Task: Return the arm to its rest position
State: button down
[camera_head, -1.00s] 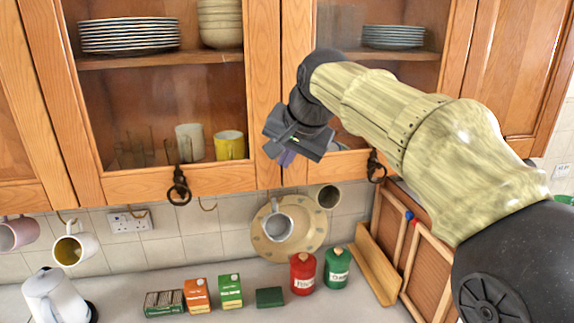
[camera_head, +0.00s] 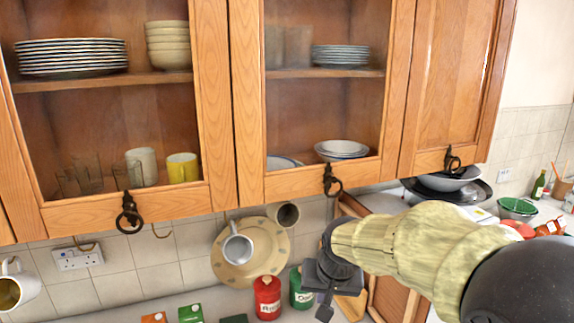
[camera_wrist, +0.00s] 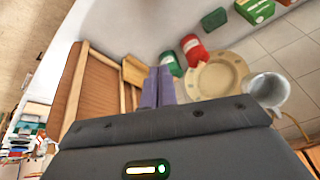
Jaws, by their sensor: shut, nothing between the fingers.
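My arm reaches in from the lower right of the head view. My gripper (camera_head: 325,308) hangs low in front of the counter, below the glass-fronted cabinets and just right of the green canister (camera_head: 302,288). In the wrist view the two purple-grey fingers (camera_wrist: 158,88) lie together with nothing between them. The gripper appears apart from everything around it.
A red canister (camera_head: 267,297), a wooden board (camera_head: 352,304) and wooden frames (camera_head: 385,297) stand on the counter close by. A plate (camera_head: 228,268) and a hanging mug (camera_head: 238,248) are at the wall. Cabinets (camera_head: 220,100) with ring handles hang above.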

jog(key=s+d+f, duration=0.4)
jog(key=s+f, duration=0.2)
jog(key=s+d+f+n+g+h+b, duration=0.1)
jog(key=s+d+f, duration=0.3)
jog(key=s+f, duration=0.2)
jog(key=shift+s+g, duration=0.3)
jog(key=shift+f, duration=0.1)
